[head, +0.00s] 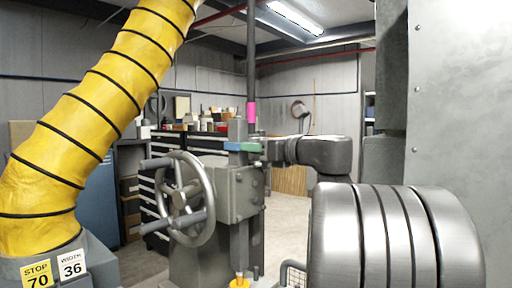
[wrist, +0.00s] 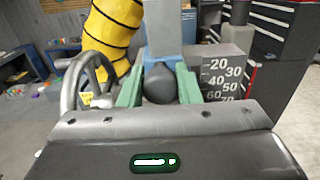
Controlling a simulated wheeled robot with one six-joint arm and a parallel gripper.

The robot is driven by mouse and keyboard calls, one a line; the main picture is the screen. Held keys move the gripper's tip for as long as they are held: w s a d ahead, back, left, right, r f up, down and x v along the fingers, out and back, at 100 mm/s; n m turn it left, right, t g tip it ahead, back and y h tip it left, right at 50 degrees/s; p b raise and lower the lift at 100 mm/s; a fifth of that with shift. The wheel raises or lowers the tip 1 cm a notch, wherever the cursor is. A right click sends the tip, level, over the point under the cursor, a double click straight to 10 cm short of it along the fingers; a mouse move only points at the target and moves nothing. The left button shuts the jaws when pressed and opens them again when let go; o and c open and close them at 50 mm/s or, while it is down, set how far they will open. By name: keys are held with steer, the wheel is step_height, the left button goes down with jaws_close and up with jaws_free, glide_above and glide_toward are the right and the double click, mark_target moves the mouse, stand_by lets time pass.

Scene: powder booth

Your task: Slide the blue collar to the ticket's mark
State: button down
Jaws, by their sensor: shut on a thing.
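The blue collar (head: 233,146) sits on the grey upright of the machine in the head view. It shows in the wrist view (wrist: 174,54) behind a dark rounded knob. My gripper (head: 250,147) reaches in from the right, and its green fingers are shut on the collar. In the wrist view the fingers (wrist: 160,72) stand on both sides of the knob. The ticket (head: 38,276) at lower left reads STOP 70, beside a card (head: 72,266) reading WIDTH 36. A scale (wrist: 225,75) with white numbers from 20 to 70 is right of the collar. The collar's exact reading cannot be told.
A handwheel (head: 182,198) stands left of the upright, close to my gripper. A yellow hose (head: 95,115) fills the left. A pink band (head: 251,112) is on the dark pole; a yellow part (head: 240,282) is low down.

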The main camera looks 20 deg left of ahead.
steer(key=shift+f+b, duration=1.05)
steer(key=shift+f, duration=0.5)
steer(key=c, duration=1.1)
jaws_free()
steer(key=shift+o, duration=0.2)
steer(key=shift+d+r, duration=0.1)
steer(key=b+v, duration=0.2)
steer(key=v, duration=1.1)
steer(key=shift+s+d, duration=0.2)
steer(key=shift+d, duration=0.1)
steer(key=shift+a, duration=0.1)
